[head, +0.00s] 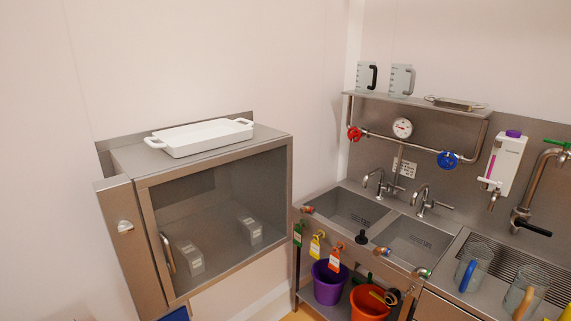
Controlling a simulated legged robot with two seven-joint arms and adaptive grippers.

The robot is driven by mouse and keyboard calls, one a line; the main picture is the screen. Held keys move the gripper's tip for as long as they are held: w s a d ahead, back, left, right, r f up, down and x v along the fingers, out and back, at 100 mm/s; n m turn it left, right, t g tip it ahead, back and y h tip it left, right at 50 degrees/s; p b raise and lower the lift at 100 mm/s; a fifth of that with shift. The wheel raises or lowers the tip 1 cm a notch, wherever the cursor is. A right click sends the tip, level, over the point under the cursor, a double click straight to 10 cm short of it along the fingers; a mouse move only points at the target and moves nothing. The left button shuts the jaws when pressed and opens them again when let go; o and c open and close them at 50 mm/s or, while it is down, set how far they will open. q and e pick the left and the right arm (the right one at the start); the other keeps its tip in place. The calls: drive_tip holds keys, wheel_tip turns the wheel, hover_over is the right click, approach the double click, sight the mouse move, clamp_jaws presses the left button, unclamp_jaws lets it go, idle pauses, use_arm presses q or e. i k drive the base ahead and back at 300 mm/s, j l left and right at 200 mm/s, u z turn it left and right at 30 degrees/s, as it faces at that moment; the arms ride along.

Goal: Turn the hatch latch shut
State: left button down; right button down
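A stainless steel cabinet (285,145) with a framed glass front stands at the left in the head view. A small, pale metal latch (125,227) sits on the narrow steel panel to the left of the glass. It is small in the picture, and I cannot tell whether it is turned shut. A curved bar handle (167,254) is at the left edge of the glass door. The door looks closed in its frame. Two grey blocks with labels (189,258) (249,230) show behind the glass. Neither of my grippers is in view.
A white tray (200,137) rests on the cabinet top. A double sink (350,208) is to the right, with taps, coloured tags, and purple (327,285) and orange (368,304) buckets below. Jugs with blue (468,276) and orange (524,302) handles stand at the far right.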

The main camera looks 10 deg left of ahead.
sight(125, 227)
drive_tip(key=u, duration=1.35)
